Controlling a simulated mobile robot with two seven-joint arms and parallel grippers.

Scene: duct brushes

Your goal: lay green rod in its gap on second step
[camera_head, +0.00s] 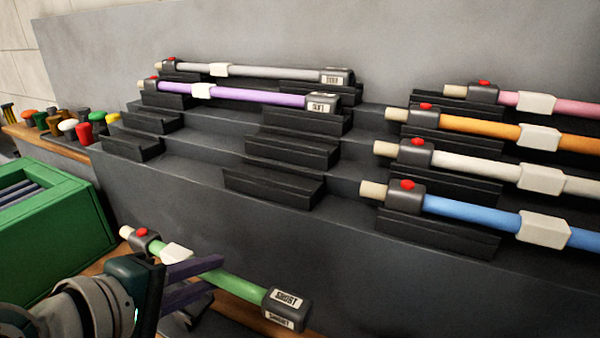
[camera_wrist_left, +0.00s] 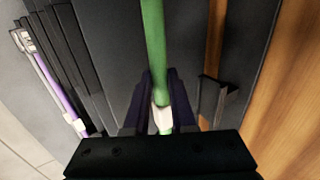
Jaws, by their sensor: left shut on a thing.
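My left gripper (camera_head: 198,279) is shut on the green rod (camera_head: 238,284), near its white sleeve. The rod is held in front of the stepped rack (camera_head: 150,190), low, with its grey labelled end block to the right and its red-buttoned end to the left. The wrist view also shows the green rod (camera_wrist_left: 153,45) between the fingers (camera_wrist_left: 160,88). In the rack's left column, the two lower steps have empty black cradles: an upper pair (camera_head: 290,151) and a lower pair (camera_head: 275,187). My right gripper is not in view.
A grey rod (camera_head: 270,72) and a purple rod (camera_head: 255,95) lie on the upper left steps. Pink, orange (camera_head: 480,127), white and blue (camera_head: 470,211) rods fill the right column. A green crate (camera_head: 60,235) stands at left, with several coloured knobs (camera_head: 68,126) behind it.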

